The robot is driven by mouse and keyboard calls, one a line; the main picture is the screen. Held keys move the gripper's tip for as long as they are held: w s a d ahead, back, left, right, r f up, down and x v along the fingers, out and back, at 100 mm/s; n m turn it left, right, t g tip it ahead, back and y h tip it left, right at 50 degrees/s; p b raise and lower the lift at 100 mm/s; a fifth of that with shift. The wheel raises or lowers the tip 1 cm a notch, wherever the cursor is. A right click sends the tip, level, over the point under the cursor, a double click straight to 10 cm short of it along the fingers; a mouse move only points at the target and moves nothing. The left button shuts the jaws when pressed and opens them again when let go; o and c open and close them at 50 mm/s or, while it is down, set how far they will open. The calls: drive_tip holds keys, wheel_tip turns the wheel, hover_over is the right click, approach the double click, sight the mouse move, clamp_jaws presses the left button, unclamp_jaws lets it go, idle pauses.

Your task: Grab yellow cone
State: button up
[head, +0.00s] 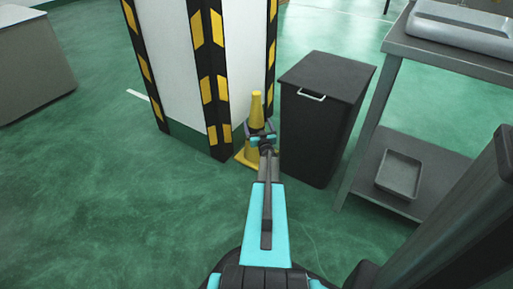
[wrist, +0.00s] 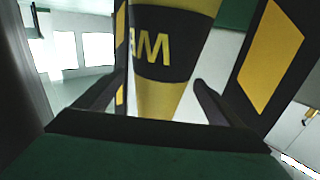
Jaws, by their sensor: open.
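The yellow cone (head: 257,110) stands on the green floor between a pillar and a black bin in the head view. It has a yellow base (head: 243,157) and a dark band with letters, which shows close up in the wrist view (wrist: 168,52). My gripper (head: 262,138) is in front of the cone and hides part of its middle. In the wrist view its two dark fingers (wrist: 158,98) are open, with the cone showing between them. I cannot tell whether either finger touches the cone.
The white pillar (head: 172,60) with yellow and black corner guards stands close on the left of the cone. The black lidded bin (head: 318,125) stands close on the right. A grey shelf table (head: 440,52) with a tray (head: 400,174) is further right.

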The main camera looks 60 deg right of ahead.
drive_tip(key=shift+b+x, duration=0.3)
drive_tip(key=shift+x, duration=1.1)
drive_tip(key=shift+c, duration=0.4)
drive_tip(key=shift+r, duration=0.1)
drive_tip(key=c, duration=2.1)
drive_tip(key=shift+r, duration=0.1)
drive_tip(key=shift+r+p, duration=1.15)
drive_tip(key=shift+r, duration=0.6)
drive_tip(key=a+p, duration=0.1)
drive_tip(key=a, duration=0.5)
drive_tip(key=s+a+p, duration=0.1)
drive_tip(key=a, duration=0.5)
drive_tip(key=a+p, duration=0.2)
drive_tip(key=a, duration=0.4)
drive_tip(key=shift+s+f, duration=0.1)
drive_tip(key=shift+s, duration=0.05)
